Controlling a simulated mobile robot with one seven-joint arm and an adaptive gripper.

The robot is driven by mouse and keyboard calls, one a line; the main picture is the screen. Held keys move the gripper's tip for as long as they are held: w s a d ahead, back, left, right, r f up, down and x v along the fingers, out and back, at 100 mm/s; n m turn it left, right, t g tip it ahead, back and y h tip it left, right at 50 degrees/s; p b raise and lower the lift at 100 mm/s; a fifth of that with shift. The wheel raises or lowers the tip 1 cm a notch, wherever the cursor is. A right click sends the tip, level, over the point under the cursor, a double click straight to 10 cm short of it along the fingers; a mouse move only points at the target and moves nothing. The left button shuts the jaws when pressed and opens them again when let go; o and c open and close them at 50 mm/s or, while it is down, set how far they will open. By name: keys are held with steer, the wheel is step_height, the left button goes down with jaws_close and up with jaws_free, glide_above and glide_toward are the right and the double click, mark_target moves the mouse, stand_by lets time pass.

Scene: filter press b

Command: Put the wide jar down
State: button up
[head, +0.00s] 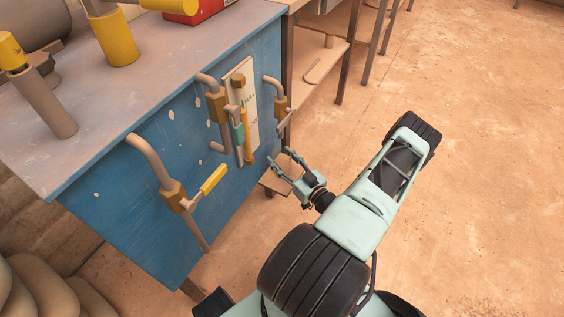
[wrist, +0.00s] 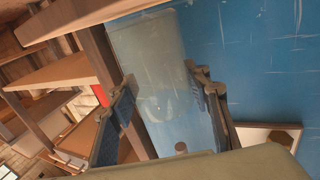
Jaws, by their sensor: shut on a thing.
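The wide jar (wrist: 152,62) looks like a broad, see-through grey cylinder in the wrist view. It lies between the two fingers of my gripper (wrist: 165,98), which is shut on it. In the head view my gripper (head: 281,160) is held out beside the blue front of the bench, near its right end and below the bench top. I cannot make out the jar clearly in the head view. The jar's far end lies against a blue background in the wrist view; I cannot tell whether it touches anything.
The blue bench (head: 110,213) has a grey top with a yellow cylinder (head: 113,40) and a red box (head: 205,8) on it. Bent pipes, valves and a yellow handle (head: 213,179) stick out of its front. Wooden shelving (head: 318,62) stands beyond. Open floor lies right.

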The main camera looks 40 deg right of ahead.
steer(key=shift+f, duration=0.25)
steer(key=o, duration=1.3)
steer(key=shift+f, duration=0.1)
